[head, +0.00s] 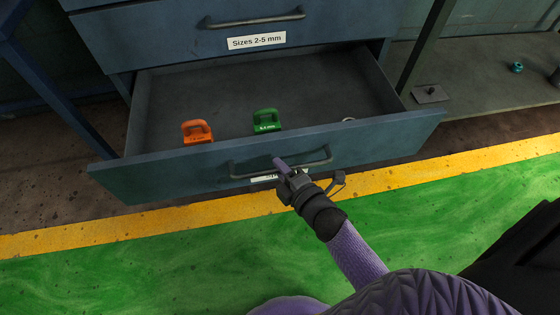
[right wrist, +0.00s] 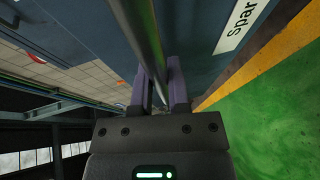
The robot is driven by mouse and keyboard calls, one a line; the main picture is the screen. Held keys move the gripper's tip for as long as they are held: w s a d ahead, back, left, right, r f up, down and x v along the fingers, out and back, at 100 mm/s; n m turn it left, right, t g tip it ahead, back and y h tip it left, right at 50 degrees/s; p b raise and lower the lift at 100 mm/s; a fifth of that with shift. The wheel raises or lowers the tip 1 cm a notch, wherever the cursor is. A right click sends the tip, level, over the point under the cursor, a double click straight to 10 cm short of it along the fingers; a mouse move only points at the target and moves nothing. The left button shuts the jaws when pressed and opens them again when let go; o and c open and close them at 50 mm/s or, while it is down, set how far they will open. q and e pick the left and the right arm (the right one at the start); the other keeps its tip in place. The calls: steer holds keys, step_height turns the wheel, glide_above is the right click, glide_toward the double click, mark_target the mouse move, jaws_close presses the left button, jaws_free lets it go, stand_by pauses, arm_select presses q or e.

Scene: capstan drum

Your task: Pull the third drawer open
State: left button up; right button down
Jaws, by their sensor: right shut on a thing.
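A blue metal drawer (head: 130,184) stands pulled well out of its cabinet, its inside showing from above. Its bar handle (head: 238,170) runs across the front; in the right wrist view the handle (right wrist: 143,40) passes between my fingers. My right gripper (head: 281,166) is shut on this handle near its middle; both fingers also show in the right wrist view (right wrist: 157,88). The gripper partly hides a white label (head: 262,179) under the handle; the right wrist view shows the letters "spar" on it (right wrist: 241,22). My left gripper is not in view.
An orange block (head: 197,132), a green block (head: 266,121) and a small pale ring (head: 348,119) are in the drawer. The shut drawer above (head: 150,35) is labelled "Sizes 2-5 mm" (head: 257,41). Green floor (head: 130,265) with a yellow stripe (head: 60,237) lies clear in front.

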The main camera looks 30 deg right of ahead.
steer(key=shift+s+a, duration=0.1)
steer(key=shift+s, duration=0.25)
steer(key=c, duration=0.6)
jaws_free()
